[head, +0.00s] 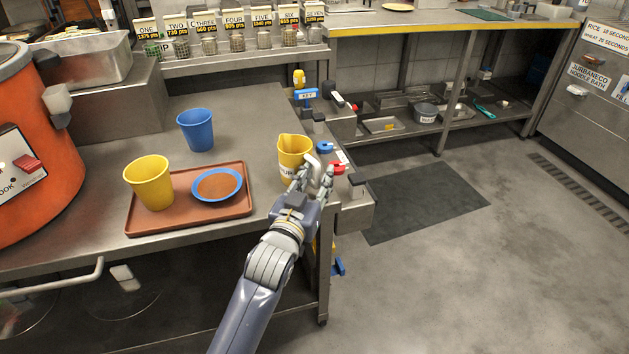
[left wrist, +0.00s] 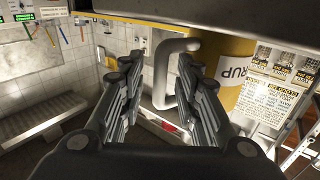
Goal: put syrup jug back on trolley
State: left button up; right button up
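The yellow syrup jug (head: 293,150), with a grey handle, is near the right edge of the steel counter (head: 255,118). In the left wrist view, the jug (left wrist: 236,62) shows part of its label, "RUP", and its curved handle (left wrist: 163,72). My left gripper (head: 315,176) is at the handle side of the jug. In the left wrist view its fingers (left wrist: 155,85) are apart, with the handle between them and gaps visible. Contact is not clear. My right gripper is not in view. I cannot identify a trolley for certain.
A brown tray (head: 135,222) holds a yellow cup (head: 150,182) and a blue bowl (head: 217,185). A blue cup (head: 196,129) stands behind it. Taps with blue and red handles (head: 338,168) line the counter's right edge.

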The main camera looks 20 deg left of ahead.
pick_arm(q)
jog(key=shift+s+r, duration=0.1)
jog(key=shift+r, duration=0.05)
jog(key=shift+s, duration=0.35)
jog(key=s+p, duration=0.1)
jog(key=s, duration=1)
jog(key=shift+a+p, duration=0.25)
jog(key=shift+p, duration=0.05)
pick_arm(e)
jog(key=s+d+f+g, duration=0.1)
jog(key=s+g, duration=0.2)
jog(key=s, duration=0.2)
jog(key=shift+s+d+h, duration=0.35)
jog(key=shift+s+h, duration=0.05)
pick_arm(q)
jog(key=o, duration=1.7)
jog(key=shift+c, duration=0.2)
jog(key=shift+s, duration=0.2)
